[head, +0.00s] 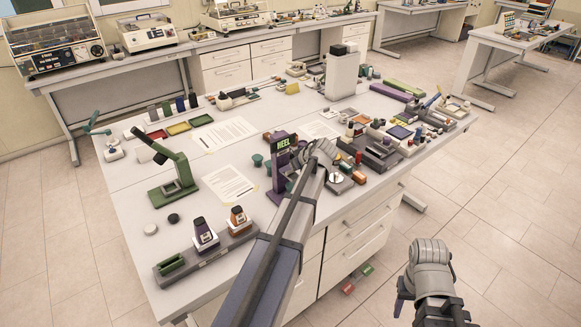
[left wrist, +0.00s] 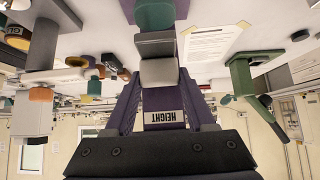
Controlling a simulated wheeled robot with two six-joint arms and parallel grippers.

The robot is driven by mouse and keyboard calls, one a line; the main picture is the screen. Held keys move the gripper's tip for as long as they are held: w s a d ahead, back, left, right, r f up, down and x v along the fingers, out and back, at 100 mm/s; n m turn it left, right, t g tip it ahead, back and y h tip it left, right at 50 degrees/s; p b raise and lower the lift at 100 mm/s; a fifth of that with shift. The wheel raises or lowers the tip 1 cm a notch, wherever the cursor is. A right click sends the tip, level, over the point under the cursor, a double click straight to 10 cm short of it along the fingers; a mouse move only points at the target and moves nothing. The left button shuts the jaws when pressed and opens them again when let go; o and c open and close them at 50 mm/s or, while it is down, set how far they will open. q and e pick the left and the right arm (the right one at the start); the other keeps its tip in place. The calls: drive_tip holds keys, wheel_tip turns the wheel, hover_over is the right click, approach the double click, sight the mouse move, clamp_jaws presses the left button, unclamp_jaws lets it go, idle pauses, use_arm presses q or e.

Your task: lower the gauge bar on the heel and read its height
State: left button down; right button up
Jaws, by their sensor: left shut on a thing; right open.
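A dark purple gauge stand (head: 279,178) with a "HEEL" sign stands near the table's front edge in the head view. In the left wrist view a "HEIGHT" sign (left wrist: 165,117) shows upside down between my purple fingers. My left gripper (left wrist: 158,66) is shut on a small grey piece at the gauge, seemingly the gauge bar; its outline is hard to part from the finger pads. In the head view my left forearm and wrist cover much of this spot. No heel can be made out there. My right gripper (head: 425,303) is open and empty, off the table over the floor.
A green stand (head: 178,178) and a grey rack (head: 214,252) with purple and orange pieces stand left of the gauge. Crowded small tools and a white box (head: 342,75) fill the right and back.

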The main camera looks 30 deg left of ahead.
sight(292, 173)
use_arm(q)
drive_tip(key=shift+f, duration=0.1)
wheel_tip(292, 173, down, 4)
drive_tip(key=b, duration=0.3)
drive_tip(key=shift+r+b, duration=0.2)
drive_tip(key=shift+b, duration=0.2)
drive_tip(key=shift+r, duration=0.15)
drive_tip(key=shift+c, duration=1.2)
unclamp_jaws()
drive_tip(key=p+v, duration=0.5)
drive_tip(key=v, duration=0.3)
drive_tip(key=shift+p, duration=0.4)
drive_tip(key=shift+w, duration=0.1)
